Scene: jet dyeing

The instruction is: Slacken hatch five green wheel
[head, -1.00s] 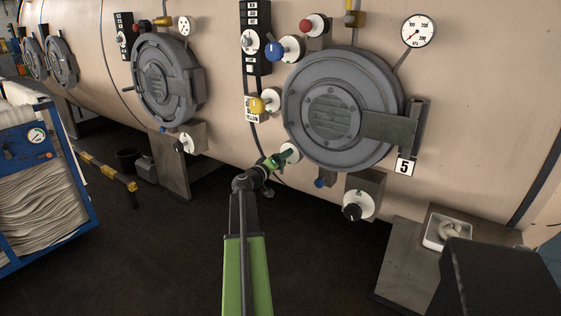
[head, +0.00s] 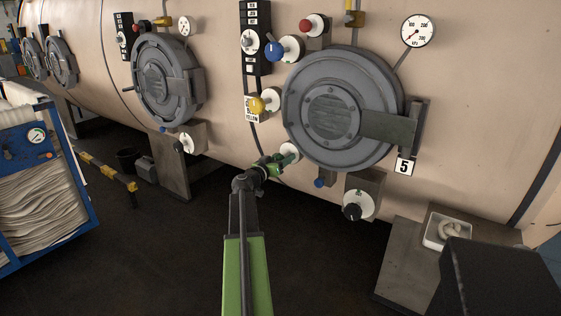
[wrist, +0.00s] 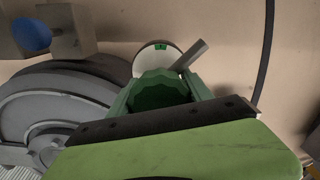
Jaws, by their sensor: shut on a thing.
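Hatch five (head: 343,108) is a round grey door with a "5" plate (head: 404,167) at its lower right. The green wheel (head: 288,154) sits on a white round dial at the hatch's lower left, and my gripper (head: 277,164) is at it. In the wrist view the green wheel (wrist: 160,91) lies between the jaws of my gripper (wrist: 160,100), which are shut on it. A grey bar (wrist: 190,56) sticks out beside it, in front of the white dial (wrist: 155,53). My gripper hides part of the wheel in the head view.
A yellow knob (head: 257,105), a blue knob (head: 274,51) and a red knob (head: 306,26) sit above on the vessel wall. A black knob (head: 352,211) is low right, and a small blue knob (head: 319,183) is just below the hatch. A blue cart (head: 84,200) stands far left.

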